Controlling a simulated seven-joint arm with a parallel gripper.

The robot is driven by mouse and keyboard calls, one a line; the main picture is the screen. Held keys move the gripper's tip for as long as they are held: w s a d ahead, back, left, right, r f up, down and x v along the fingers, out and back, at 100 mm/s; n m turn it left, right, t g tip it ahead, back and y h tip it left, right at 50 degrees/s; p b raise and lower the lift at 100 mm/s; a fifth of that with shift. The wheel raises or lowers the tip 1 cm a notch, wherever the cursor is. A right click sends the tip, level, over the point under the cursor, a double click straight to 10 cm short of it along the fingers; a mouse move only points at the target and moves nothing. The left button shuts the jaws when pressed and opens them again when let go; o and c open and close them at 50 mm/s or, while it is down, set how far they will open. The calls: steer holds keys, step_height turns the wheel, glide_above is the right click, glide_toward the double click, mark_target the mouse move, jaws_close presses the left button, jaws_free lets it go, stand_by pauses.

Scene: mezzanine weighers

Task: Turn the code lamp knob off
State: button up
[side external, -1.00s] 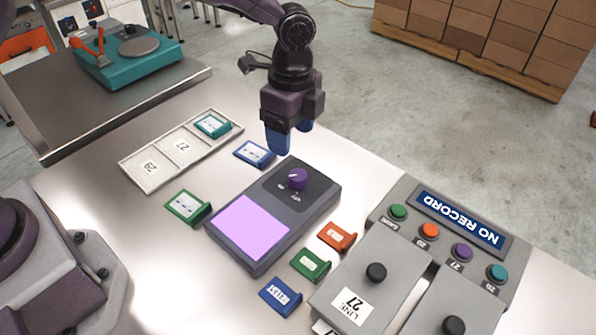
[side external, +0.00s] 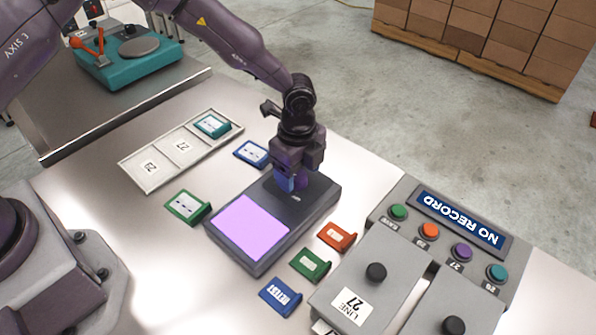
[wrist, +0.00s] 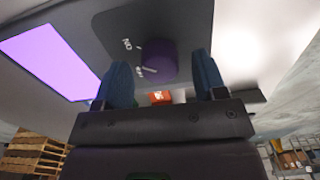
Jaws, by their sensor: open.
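The code lamp (side external: 226,245) is a dark grey box on the table with its purple panel lit (side external: 251,227); the panel also shows in the wrist view (wrist: 50,62). Its purple knob (wrist: 157,60) shows in the wrist view, with an ON label and another, partly hidden label beside it. My gripper (side external: 293,185) is low over the knob end of the box, and hides most of the knob in the side view. In the wrist view its blue fingers (wrist: 163,75) are apart, on either side of the knob. I cannot tell whether they touch it.
Green (side external: 184,207) and blue (side external: 252,153) cards lie left of and behind the lamp. Orange (side external: 337,236), green (side external: 311,265) and blue (side external: 281,297) cards lie to its right. A button console (side external: 408,190) reads NO RECORD. A white tray (side external: 150,187) is at the left.

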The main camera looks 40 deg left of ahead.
steer(key=shift+f, duration=0.45)
steer(key=shift+c, duration=0.5)
steer(key=c, duration=0.8)
steer(key=shift+c, duration=0.2)
steer(key=shift+n, duration=0.4)
steer(key=n, duration=0.9)
steer(key=shift+n, duration=2)
steer(key=shift+r+n, duration=0.1)
steer(key=shift+n, duration=0.2)
